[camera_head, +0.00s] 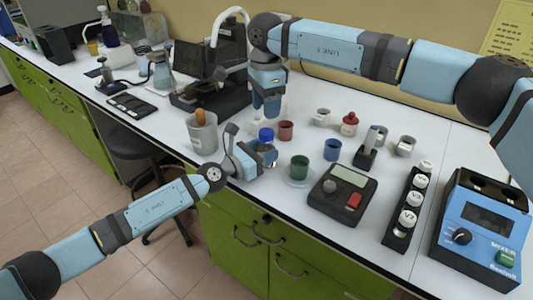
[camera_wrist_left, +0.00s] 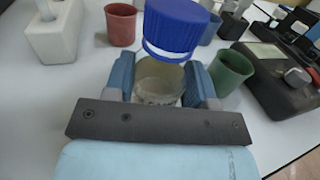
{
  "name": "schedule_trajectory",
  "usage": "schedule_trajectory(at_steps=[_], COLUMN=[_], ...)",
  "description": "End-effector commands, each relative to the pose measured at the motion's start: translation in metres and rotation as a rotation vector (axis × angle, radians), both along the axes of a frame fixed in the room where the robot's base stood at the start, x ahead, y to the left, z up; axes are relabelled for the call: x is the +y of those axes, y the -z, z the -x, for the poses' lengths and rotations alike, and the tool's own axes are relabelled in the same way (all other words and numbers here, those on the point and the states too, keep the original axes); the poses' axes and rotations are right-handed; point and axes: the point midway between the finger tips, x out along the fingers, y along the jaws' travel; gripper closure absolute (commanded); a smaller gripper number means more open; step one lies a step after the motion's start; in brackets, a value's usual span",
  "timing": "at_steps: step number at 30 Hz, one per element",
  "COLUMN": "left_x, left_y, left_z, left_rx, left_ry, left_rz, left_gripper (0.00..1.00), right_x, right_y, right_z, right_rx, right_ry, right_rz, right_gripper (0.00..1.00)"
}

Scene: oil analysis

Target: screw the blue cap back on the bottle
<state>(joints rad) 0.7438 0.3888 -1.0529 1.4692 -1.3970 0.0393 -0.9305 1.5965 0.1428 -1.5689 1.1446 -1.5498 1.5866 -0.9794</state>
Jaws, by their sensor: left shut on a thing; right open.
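The clear bottle (camera_wrist_left: 158,84) stands between the fingers of my left gripper (camera_wrist_left: 162,88), which is shut on it. In the head view my left gripper (camera_head: 258,158) is at the front edge of the bench, and the bottle is mostly hidden there. The blue cap (camera_head: 266,134) is at the top of the bottle. In the left wrist view the cap (camera_wrist_left: 176,28) is over the bottle's mouth; I cannot tell whether its threads are engaged. My right gripper (camera_head: 268,114) points down just above the cap, open and not around it.
A grey beaker (camera_head: 202,136) stands left of the bottle. A red cup (camera_head: 285,130), a blue cup (camera_head: 332,149) and a green cup (camera_head: 300,167) on a saucer are to the right. A dark scale (camera_head: 342,193) and the blue mixer (camera_head: 484,230) stand further right.

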Motion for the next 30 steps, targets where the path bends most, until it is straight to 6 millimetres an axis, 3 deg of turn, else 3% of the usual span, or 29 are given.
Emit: schedule_trajectory(at_steps=[18,24,30], left_x=[0.0002,0.0002,0.0001], left_y=[0.0000,0.0000,-0.0001], left_z=[-0.0001,-0.0001,-0.0002], left_rx=[0.000,0.000,0.000], left_ry=[0.000,0.000,0.000], left_rz=[0.000,0.000,0.000], left_gripper=[1.00,1.00,1.00], right_x=[-0.0006,-0.0009,-0.0012], right_y=[0.0005,-0.0001,-0.0001], right_z=[-0.0002,-0.0005,-0.0006], right_rx=[0.001,0.000,0.000], right_ry=[-1.360,-1.624,-1.710], right_rz=[-0.001,0.000,0.000], right_gripper=[0.40,0.40,0.40])
